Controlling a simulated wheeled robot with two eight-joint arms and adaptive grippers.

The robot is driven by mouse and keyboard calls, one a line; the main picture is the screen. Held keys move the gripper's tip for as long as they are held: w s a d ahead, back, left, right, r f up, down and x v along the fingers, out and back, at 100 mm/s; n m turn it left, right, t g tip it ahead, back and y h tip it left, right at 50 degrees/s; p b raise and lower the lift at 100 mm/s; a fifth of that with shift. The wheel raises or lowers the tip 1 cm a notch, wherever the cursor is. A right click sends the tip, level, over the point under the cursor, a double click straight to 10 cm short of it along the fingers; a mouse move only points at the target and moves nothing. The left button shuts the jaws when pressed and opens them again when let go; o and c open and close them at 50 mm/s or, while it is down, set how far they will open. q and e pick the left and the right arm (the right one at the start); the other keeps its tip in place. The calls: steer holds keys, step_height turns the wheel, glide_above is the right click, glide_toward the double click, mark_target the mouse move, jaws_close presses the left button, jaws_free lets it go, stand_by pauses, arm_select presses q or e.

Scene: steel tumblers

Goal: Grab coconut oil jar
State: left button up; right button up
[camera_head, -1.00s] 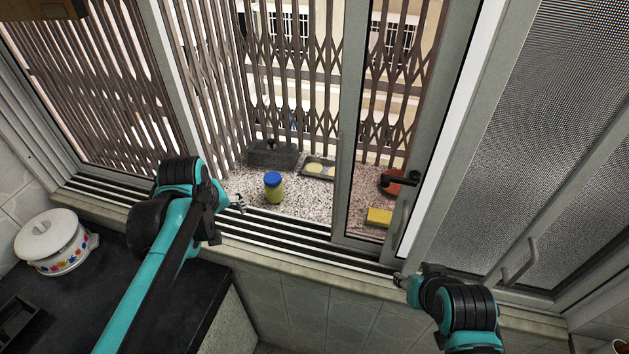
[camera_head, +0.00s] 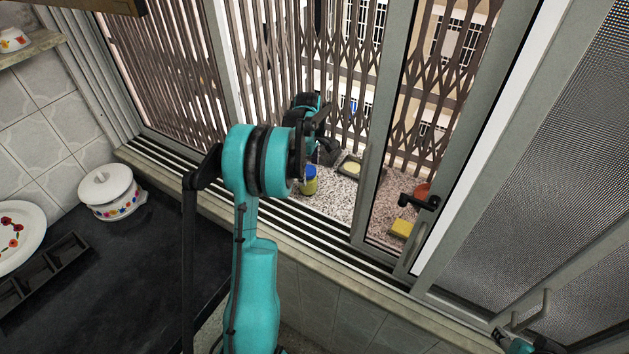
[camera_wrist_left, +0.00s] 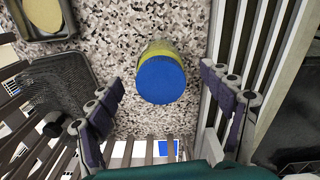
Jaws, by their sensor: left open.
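The coconut oil jar (camera_head: 309,186) has a blue lid and a yellowish body. It stands upright on the speckled ledge outside the open window. In the left wrist view the jar (camera_wrist_left: 161,80) is seen from above, with its blue lid towards the camera. My left gripper (camera_head: 322,132) reaches through the window over the ledge, partly hidden by its own wrist in the head view. In the wrist view its fingers are spread to either side of the jar, and it holds nothing. Part of my right gripper (camera_head: 499,335) shows at the bottom right; its jaws are unclear.
A shallow tray (camera_head: 349,166) and a dark grey container (camera_wrist_left: 58,92) stand near the jar. A yellow sponge (camera_head: 402,229) lies behind the window sash (camera_head: 376,150). The window rails (camera_wrist_left: 245,60) run close beside the gripper. A metal lattice (camera_head: 345,85) bounds the ledge.

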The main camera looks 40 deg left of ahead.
mark_target(308, 180)
arm_select(q)
steer(key=f, duration=0.2)
steer(key=f+b, duration=0.1)
steer(key=f, duration=0.2)
steer(key=shift+a+f, duration=0.3)
steer(key=shift+s+r, duration=0.1)
steer(key=c, duration=1.7)
